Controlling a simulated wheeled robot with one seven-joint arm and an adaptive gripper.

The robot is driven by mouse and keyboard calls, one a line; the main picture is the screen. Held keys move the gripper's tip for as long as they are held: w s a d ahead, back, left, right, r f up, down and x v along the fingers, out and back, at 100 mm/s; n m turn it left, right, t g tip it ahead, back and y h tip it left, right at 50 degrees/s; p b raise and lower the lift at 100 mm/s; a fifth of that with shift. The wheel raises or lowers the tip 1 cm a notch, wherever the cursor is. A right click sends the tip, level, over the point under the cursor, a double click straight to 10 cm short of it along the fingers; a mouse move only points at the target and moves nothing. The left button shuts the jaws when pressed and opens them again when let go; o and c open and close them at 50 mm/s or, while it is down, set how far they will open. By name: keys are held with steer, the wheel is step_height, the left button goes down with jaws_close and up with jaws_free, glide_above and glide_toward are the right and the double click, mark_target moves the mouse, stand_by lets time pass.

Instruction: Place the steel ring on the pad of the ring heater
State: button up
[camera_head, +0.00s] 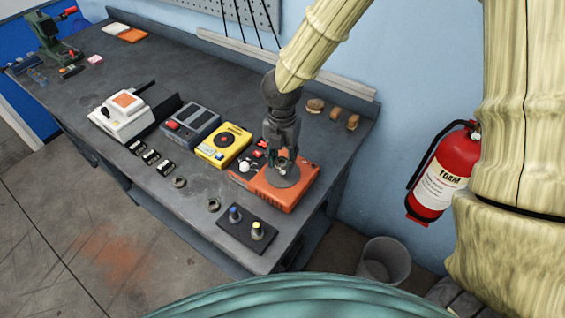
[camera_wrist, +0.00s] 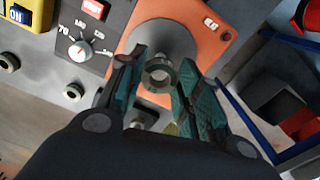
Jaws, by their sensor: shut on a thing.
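The ring heater is an orange box (camera_head: 298,196) with a dark control panel at its left side, near the right end of the bench. Its round grey pad (camera_head: 284,180) lies under my gripper (camera_head: 281,160); in the wrist view the pad (camera_wrist: 165,34) shows behind the fingertips. My gripper (camera_wrist: 158,82) points down and is shut on the steel ring (camera_wrist: 158,77), which sits between the fingertips over the pad's near part. I cannot tell whether the ring touches the pad. The fingers partly hide the ring in the head view.
Two other rings (camera_head: 179,182) (camera_head: 214,205) lie near the front edge. A black block (camera_head: 240,236) with two short posts stands in front of the heater. A yellow device (camera_head: 223,146) and a grey device (camera_head: 193,125) stand to its left. Small brown pieces (camera_head: 316,105) lie behind.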

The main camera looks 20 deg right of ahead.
mark_target(283, 165)
step_height(283, 165, down, 3)
steer(key=shift+w+d+r+p, duration=0.1)
steer(key=shift+w+d+p, duration=0.05)
steer(key=shift+p, duration=0.25)
steer(key=shift+f, duration=0.4)
steer(key=o, duration=1.1)
steer(key=shift+f, duration=0.1)
step_height(283, 165, up, 12)
steer(key=shift+r+b, duration=0.15)
steer(key=shift+b, duration=0.6)
